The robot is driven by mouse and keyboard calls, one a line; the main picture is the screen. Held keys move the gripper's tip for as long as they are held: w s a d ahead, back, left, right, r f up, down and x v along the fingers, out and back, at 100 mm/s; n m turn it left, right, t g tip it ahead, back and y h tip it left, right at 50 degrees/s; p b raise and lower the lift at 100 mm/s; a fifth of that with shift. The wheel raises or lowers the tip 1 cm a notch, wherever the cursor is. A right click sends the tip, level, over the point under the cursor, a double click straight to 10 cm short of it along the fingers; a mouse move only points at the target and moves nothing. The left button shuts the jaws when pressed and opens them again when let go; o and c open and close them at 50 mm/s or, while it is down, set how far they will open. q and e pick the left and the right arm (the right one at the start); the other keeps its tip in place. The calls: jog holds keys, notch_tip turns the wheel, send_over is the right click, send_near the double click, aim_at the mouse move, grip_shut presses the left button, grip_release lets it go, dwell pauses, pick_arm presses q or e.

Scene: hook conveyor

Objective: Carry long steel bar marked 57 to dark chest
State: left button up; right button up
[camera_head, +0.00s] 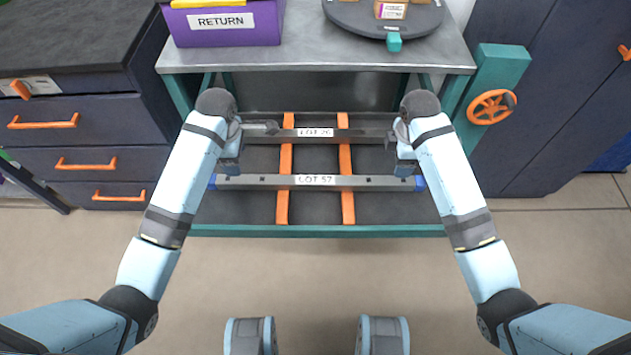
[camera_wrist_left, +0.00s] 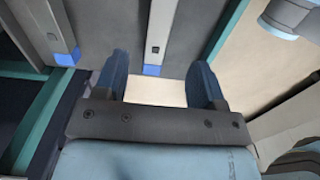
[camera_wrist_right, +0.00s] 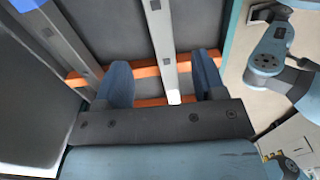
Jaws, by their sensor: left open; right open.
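The long steel bar marked LOT 57 (camera_head: 260,182) has blue ends and lies across two orange rails on the lower shelf of a bench. My left gripper (camera_head: 229,165) is open above its left part. The left wrist view shows the bar (camera_wrist_left: 157,28) and its blue end lined up with the gap between the fingers (camera_wrist_left: 158,82). My right gripper (camera_head: 406,166) is open above its right part. In the right wrist view the bar (camera_wrist_right: 163,40) runs between the finger directions (camera_wrist_right: 162,78). Contact cannot be told. The dark chest (camera_head: 150,118) with orange-handled drawers stands at left.
A similar bar marked LOT 26 (camera_head: 365,134) lies parallel behind it. The bench top (camera_head: 300,50) above holds a purple RETURN bin (camera_head: 225,32) and a dark round turntable (camera_head: 385,22). An orange handwheel (camera_head: 490,107) is at right. The front floor is open.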

aim_at(243, 179)
pick_arm(q)
notch_tip(243, 179, down, 10)
jog(key=shift+r, duration=0.1)
pick_arm(e)
notch_tip(243, 179, down, 10)
jog(key=shift+r, duration=0.1)
pick_arm(q)
grip_shut()
pick_arm(e)
grip_shut()
